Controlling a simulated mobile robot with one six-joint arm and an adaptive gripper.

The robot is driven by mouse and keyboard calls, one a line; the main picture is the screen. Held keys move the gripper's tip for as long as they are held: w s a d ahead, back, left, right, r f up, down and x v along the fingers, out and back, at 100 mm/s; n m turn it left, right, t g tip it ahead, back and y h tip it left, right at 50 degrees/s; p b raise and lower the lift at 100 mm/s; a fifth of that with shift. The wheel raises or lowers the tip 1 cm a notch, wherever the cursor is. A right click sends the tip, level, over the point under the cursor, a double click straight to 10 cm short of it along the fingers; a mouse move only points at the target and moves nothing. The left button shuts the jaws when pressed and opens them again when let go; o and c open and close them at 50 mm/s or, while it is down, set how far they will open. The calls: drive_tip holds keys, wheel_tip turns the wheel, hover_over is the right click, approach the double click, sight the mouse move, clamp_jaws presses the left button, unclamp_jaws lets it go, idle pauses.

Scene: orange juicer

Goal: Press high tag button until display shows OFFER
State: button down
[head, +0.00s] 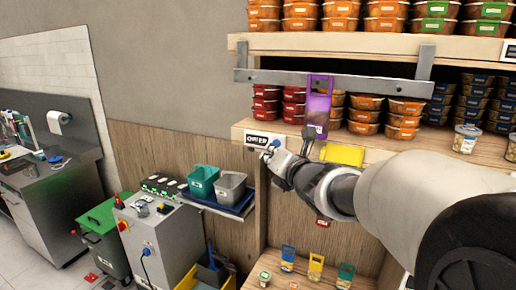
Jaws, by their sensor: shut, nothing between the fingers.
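A white shelf tag (257,139) with a dark display sits on the left end of the middle shelf's front edge. Its light text starts with "O" and looks like OFFER, but it is small and blurred. A small blue spot (276,143) shows at the tag's right end, by my gripper. My gripper (271,153) is shut and empty, with its tip right at the tag's lower right; I cannot tell whether it touches. Another tag (509,52) with a dark display is on the upper shelf edge at the far right, too small to read.
Tubs crowd the shelves. A tray (228,203) with teal and grey bins stands left of my gripper, beside a grey machine (160,235).

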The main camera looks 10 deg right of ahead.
drive_tip(key=shift+s+a+b, duration=0.75)
drive_tip(key=shift+s+b, duration=0.1)
drive_tip(key=shift+s, duration=0.15)
drive_tip(key=shift+s+a+b, duration=0.75)
drive_tip(key=shift+s+b, duration=0.1)
drive_tip(key=shift+s, duration=0.15)
drive_tip(key=s+a+b, duration=0.3)
drive_tip(key=s+b, duration=0.1)
drive_tip(key=s, duration=0.1)
drive_tip(key=shift+a, duration=0.25)
drive_tip(key=shift+w, duration=0.1)
